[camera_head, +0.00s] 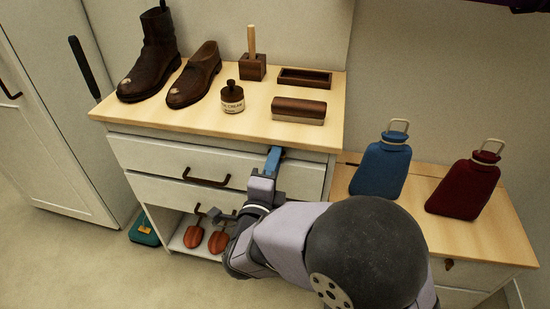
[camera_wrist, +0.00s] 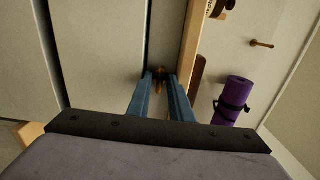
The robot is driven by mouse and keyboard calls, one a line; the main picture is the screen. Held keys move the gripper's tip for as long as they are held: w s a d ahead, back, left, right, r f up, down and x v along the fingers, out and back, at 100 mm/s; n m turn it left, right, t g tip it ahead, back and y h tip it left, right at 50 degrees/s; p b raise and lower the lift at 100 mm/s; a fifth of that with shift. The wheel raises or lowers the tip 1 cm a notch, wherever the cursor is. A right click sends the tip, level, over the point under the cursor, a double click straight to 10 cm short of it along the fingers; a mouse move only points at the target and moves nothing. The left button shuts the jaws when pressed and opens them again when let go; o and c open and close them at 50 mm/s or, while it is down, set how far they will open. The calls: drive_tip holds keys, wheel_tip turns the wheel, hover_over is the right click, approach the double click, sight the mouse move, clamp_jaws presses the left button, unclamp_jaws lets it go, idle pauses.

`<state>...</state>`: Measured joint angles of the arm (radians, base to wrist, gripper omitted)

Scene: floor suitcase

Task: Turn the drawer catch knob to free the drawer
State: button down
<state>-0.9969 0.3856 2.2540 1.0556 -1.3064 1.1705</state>
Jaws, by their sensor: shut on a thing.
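The drawer catch knob (camera_wrist: 159,74) is a small brass-coloured piece, seen between my fingertips in the wrist view. My gripper (camera_wrist: 160,82) has blue fingers and is shut on the knob. In the head view, my gripper (camera_head: 274,158) reaches the upper right end of the cabinet front, just under the wooden top, and hides most of the catch. The upper drawer (camera_head: 165,157) has a white front with a dark bar handle (camera_head: 207,178). Its front looks flush with the cabinet. How far the knob is turned is not clear.
The cabinet top (camera_head: 190,120) carries brown boots, a cream jar (camera_head: 232,97), a brush (camera_head: 299,110) and wooden holders. Blue (camera_head: 381,165) and red (camera_head: 465,185) bottles stand on the lower right surface. A purple roll (camera_wrist: 232,100) shows in the wrist view.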

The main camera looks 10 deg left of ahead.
drive_tip(key=shift+n, duration=0.3)
drive_tip(key=c, duration=1.9)
unclamp_jaws()
drive_tip(key=shift+o, duration=0.2)
